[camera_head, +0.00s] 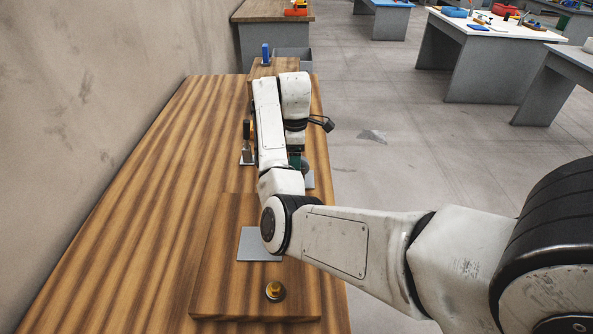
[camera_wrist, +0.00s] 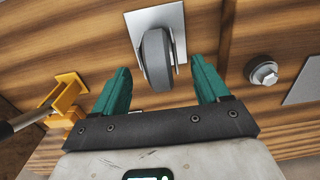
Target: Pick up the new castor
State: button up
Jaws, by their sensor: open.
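A castor with a dark grey wheel (camera_wrist: 156,60) and a pale metal plate (camera_wrist: 150,20) is at the top centre of the wrist view. I take it to be the new castor. My gripper (camera_wrist: 160,68) has two teal fingers, open, one on each side of the wheel. A gap shows between the wheel and each finger, and the jaws are not closed on it. In the head view my gripper (camera_head: 296,158) is partly hidden behind my arm. There the castor is largely hidden, with only part of a grey plate (camera_head: 309,180) showing beside my arm.
A yellow tool (camera_wrist: 66,95) with a dark handle lies left of my gripper in the wrist view.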

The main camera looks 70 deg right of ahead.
jog(key=f, duration=0.5)
jog(key=shift+s, duration=0.3)
jog(key=shift+d, duration=0.1)
jog(key=c, duration=1.3)
